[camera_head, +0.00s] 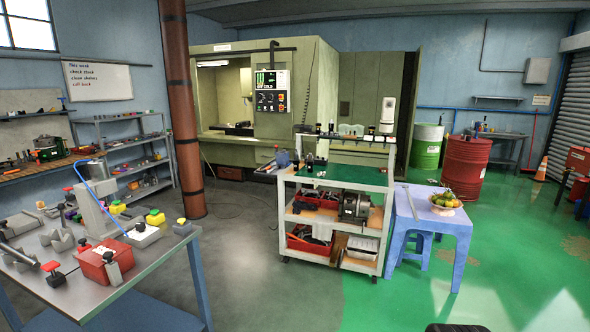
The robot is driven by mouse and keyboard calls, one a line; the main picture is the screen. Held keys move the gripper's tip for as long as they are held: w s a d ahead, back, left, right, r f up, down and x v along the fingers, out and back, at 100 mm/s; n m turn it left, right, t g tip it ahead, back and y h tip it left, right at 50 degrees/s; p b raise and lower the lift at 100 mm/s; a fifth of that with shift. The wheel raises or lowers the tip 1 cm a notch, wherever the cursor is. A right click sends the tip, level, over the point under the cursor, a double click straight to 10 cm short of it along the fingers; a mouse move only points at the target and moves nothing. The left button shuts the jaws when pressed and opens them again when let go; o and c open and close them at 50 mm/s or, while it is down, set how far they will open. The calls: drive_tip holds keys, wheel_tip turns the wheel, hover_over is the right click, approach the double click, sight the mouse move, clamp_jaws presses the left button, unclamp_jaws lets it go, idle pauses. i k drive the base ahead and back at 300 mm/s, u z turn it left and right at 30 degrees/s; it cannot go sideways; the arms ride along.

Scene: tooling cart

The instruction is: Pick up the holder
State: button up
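The tooling cart (337,185) stands in the middle of the room, with a green mat (345,174) on its top. Several small dark holders stand there; one holder (309,161) is upright at the left of the mat. More small dark pieces, such as one holder (371,130), stand on the raised rail (350,139) at the cart's back. They are too small to tell apart, and I cannot tell which one the task means.
A blue table (425,217) with a fruit bowl (445,203) stands right of the cart. A cluttered metal bench (150,262) fills the lower left. A brown pillar (186,130) stands behind it. Grey and green floor in front of the cart is clear.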

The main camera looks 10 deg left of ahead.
sight(310, 163)
drive_tip(key=u, duration=0.6)
drive_tip(key=i, duration=0.6)
drive_tip(key=u, duration=0.75)
drive_tip(key=i, duration=0.9)
drive_tip(key=z, duration=0.65)
drive_tip(key=i, duration=0.65)
drive_tip(key=z, duration=0.6)
